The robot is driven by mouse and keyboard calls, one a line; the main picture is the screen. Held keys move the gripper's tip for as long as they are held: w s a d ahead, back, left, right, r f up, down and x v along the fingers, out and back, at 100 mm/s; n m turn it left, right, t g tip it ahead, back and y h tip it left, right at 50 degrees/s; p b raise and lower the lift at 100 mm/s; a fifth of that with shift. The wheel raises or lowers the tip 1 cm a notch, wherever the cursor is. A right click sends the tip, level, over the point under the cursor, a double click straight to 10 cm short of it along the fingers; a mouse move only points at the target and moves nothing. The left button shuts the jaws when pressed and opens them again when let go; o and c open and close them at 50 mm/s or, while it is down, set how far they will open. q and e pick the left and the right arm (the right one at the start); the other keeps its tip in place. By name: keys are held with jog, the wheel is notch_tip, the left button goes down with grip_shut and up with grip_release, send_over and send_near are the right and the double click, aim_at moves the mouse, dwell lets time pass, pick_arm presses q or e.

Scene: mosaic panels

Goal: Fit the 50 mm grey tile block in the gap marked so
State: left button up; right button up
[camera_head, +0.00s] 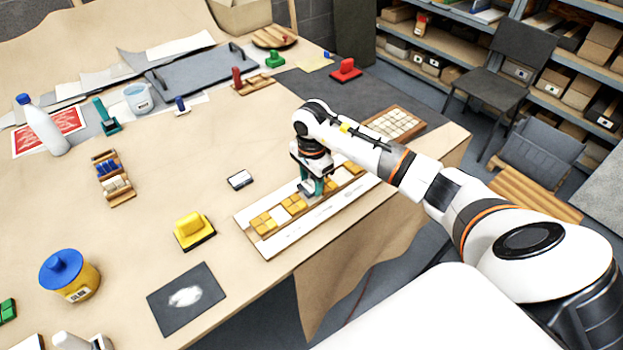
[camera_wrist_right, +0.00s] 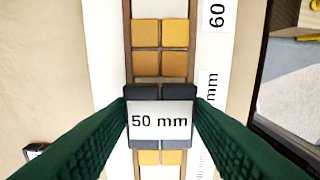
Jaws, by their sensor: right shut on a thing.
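The dark grey tile block, labelled "50 mm" (camera_wrist_right: 160,121), is between the green fingers of my right gripper (camera_wrist_right: 160,112). The gripper (camera_head: 312,188) is shut on it and points down over the long white panel (camera_head: 322,207). The panel's brown-edged channel holds ochre tiles (camera_wrist_right: 161,48), with tiles above and below the block in the wrist view. The block lies in line with the channel and covers the stretch below it. I cannot tell whether it is seated or just above. Printed labels "60" (camera_wrist_right: 217,15) and "mm" run along the panel. My left gripper is not in view.
A small dark block with a white top (camera_head: 240,180) lies left of the panel. A yellow-handled tool (camera_head: 194,230) and a dark sheet (camera_head: 186,299) are nearer. A tray of pale tiles (camera_head: 395,124) stands beyond the panel. The table's middle is fairly clear.

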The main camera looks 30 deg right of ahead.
aim_at(311, 185)
jog(key=shift+f, duration=0.25)
dwell(0.6)
jog(key=shift+b, duration=0.75)
dwell(1.1)
jog(key=shift+f+b, duration=1.05)
jog(key=shift+f, duration=0.05)
jog(key=o, duration=1.1)
jog(key=shift+r, duration=0.1)
jog(key=shift+r+b, duration=1.65)
jog(key=shift+r, duration=4.35)
